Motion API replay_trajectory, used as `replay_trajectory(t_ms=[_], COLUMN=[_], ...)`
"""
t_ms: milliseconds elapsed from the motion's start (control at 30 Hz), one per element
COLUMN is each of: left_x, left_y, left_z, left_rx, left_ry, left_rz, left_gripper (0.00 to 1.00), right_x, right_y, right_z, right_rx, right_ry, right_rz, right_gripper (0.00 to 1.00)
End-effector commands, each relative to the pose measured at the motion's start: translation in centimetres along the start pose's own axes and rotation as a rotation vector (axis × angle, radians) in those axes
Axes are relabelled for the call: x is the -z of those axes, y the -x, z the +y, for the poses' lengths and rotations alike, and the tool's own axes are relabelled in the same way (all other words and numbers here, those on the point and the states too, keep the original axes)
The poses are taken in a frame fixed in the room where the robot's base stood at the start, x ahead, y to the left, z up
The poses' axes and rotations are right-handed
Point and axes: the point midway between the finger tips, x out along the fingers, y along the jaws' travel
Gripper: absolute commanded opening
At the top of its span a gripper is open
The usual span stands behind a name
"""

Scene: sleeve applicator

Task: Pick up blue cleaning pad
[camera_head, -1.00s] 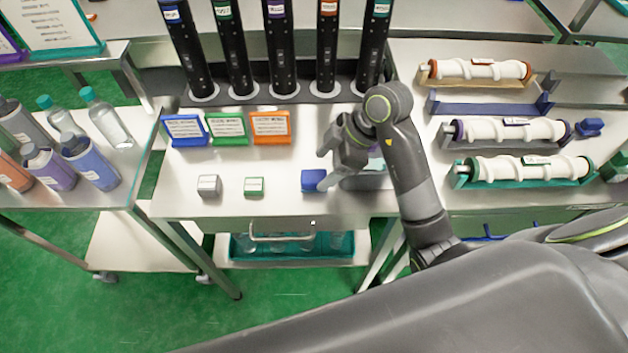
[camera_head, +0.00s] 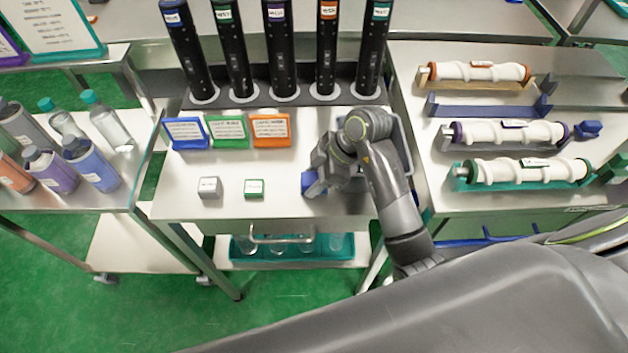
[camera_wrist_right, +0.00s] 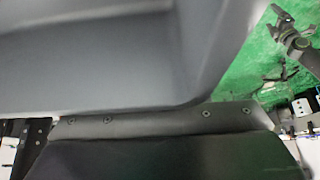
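The blue cleaning pad (camera_head: 309,181) is a small blue block near the front right of the middle steel table (camera_head: 225,168). Only its left part shows in the head view; my right gripper (camera_head: 318,182) covers the rest. The gripper is down at the pad, close against its right side. The head view does not show whether the fingers are open or closed on it. The right wrist view is mostly filled by large dark grey surfaces, and I cannot make out the pad there. My left gripper is not recognisable in these views.
A grey pad (camera_head: 209,187) and a green pad (camera_head: 254,188) lie to the left. Blue (camera_head: 185,132), green (camera_head: 227,130) and orange (camera_head: 270,129) signs stand behind, before several black tubes. Bottles crowd the left cart. Rollers on racks occupy the right table.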

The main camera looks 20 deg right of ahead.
Motion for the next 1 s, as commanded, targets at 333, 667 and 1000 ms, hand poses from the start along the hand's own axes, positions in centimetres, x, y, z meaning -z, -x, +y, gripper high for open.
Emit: replay_trajectory(t_ms=[333, 667, 1000], left_x=[0.1, 0.1, 0.6], left_y=[0.0, -0.1, 3.9], left_z=[0.0, 0.0, -0.3], left_rx=[0.000, 0.000, -0.001], left_ry=[0.000, 0.000, 0.000], left_rz=[0.001, 0.002, 0.002], left_gripper=[0.85, 0.85, 0.85], right_x=[0.1, 2.7, 4.8], right_y=[0.1, 4.7, 8.3], right_z=[0.0, 0.2, 0.0], right_rx=[-0.001, -0.007, 0.000], right_ry=[0.001, 0.008, 0.000], right_rz=[0.000, 0.001, 0.000], right_gripper=[0.18, 0.18, 0.18])
